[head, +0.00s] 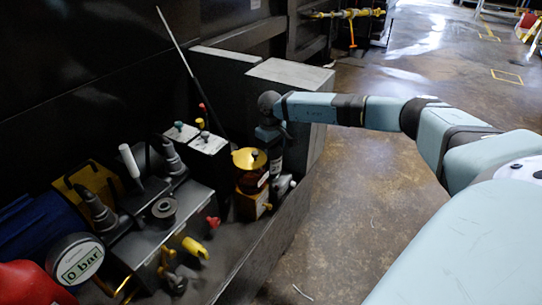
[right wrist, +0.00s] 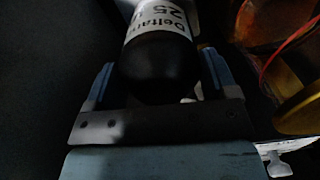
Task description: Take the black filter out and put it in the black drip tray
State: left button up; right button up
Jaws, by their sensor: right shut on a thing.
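The black filter (right wrist: 160,65) is a dark, rounded cylinder with a white label reading "Delta… 25". In the right wrist view it sits between the two blue fingers of my right gripper (right wrist: 158,85), which is shut on it. In the head view my right gripper (head: 272,134) points down beside the yellow-topped unit (head: 249,158), at the right end of the machine. The dark filter body shows below it (head: 276,160), partly blocked by the gripper. I cannot tell whether its lower end is free of its mount. I cannot make out the black drip tray for certain. My left gripper is not in view.
Left of the filter stand a black box with coloured knobs (head: 209,143), a pump block with a yellow handle (head: 195,248), a red knob (head: 213,222) and a "0 bar" gauge (head: 78,264). A grey cabinet (head: 290,74) stands behind.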

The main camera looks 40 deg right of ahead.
jog(key=shift+n, duration=0.3)
jog(key=o, duration=0.9)
